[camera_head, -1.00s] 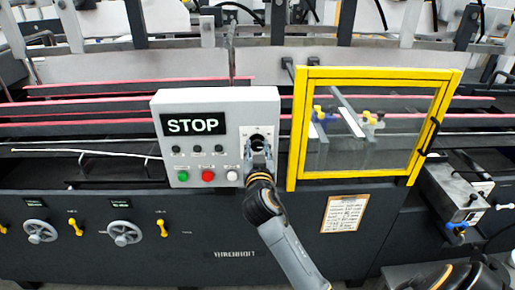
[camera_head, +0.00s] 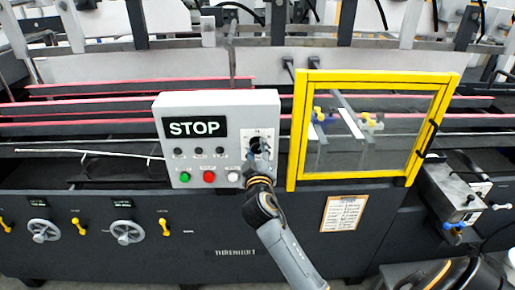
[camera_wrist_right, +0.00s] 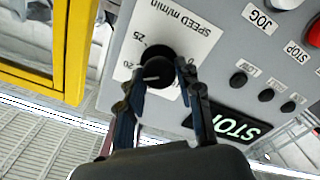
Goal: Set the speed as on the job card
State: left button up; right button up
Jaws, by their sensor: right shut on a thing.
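The black speed knob (camera_head: 256,145) sits on a white scale plate at the right of the grey control box (camera_head: 220,103). In the right wrist view the knob (camera_wrist_right: 160,70) is between the fingertips of my right gripper (camera_wrist_right: 160,84), which is shut on it. It shows in the head view (camera_head: 257,156) too. The plate (camera_wrist_right: 196,30) reads "SPEED m/min", with 20 and 25 legible; fingers hide part of it. A pale mark on the knob lies on the side toward 20. The display (camera_head: 194,127) reads STOP. The job card (camera_head: 343,213) is too small to read. My left gripper is out of view.
Below the display are small black buttons and a row with a green button (camera_head: 185,177), a red button (camera_head: 209,177) and a white button (camera_head: 234,176). A yellow-framed guard (camera_head: 297,130) stands close to the right of the box. Handwheels (camera_head: 126,232) are lower left.

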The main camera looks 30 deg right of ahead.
jog(key=n+p, duration=0.2)
jog(key=n, duration=0.3)
jog(key=shift+r+n, duration=0.1)
jog(key=shift+n, duration=0.2)
jog(key=n+p, duration=0.2)
jog(key=n, duration=0.3)
jog(key=shift+f, duration=0.2)
jog(key=o, duration=1.1)
jog(key=shift+a, duration=0.1)
jog(key=shift+o, duration=0.2)
jog(key=shift+s+a+f, duration=0.1)
jog(key=shift+s+a, duration=0.1)
jog(key=shift+s, duration=0.15)
jog(key=v, duration=1.1)
